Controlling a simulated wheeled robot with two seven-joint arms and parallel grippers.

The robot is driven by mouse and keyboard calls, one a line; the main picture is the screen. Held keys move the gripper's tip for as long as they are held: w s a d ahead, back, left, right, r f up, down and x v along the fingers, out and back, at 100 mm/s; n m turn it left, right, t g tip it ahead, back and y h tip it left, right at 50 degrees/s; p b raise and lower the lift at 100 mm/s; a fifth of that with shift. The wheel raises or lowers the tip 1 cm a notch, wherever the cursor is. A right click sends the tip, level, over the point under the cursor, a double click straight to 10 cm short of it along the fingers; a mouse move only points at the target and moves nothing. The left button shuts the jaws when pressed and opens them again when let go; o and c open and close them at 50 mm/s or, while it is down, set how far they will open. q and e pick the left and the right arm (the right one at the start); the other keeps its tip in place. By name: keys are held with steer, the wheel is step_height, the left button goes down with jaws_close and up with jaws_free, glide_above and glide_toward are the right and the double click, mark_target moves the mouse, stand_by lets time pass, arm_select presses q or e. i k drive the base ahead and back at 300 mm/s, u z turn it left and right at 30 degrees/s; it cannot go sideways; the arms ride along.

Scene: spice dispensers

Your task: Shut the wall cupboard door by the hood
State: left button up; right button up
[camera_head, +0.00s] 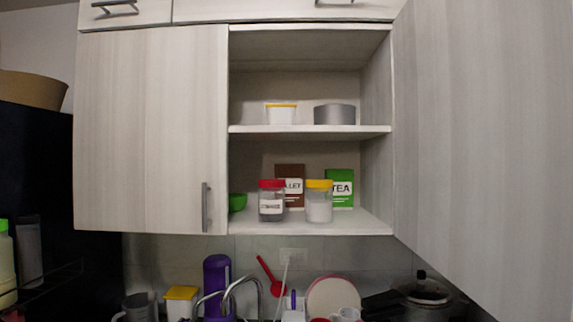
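The wall cupboard's right door (480,130) stands wide open, swung out toward me, and fills the right side of the head view. Its handle is not visible. The cupboard's left door (150,125) is shut, with a vertical grey handle (205,207) near its lower right corner. The open middle shows two shelf levels, with a bare upper shelf edge (300,129). The hood is not visible in this view. Neither of my grippers is in view.
On the bottom shelf stand a red-lidded jar (271,205), a yellow-lidded jar (319,205), a green tea box (340,187) and a brown box (290,180). Below are a faucet (245,285), a purple bottle (216,280) and a pot (425,295). The cupboard front is unobstructed.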

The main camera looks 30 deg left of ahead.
mark_target(483, 88)
steer(key=u, duration=1)
steer(key=k, duration=0.55)
steer(key=z, duration=1.35)
steer(key=k, duration=0.85)
steer(key=z, duration=0.95)
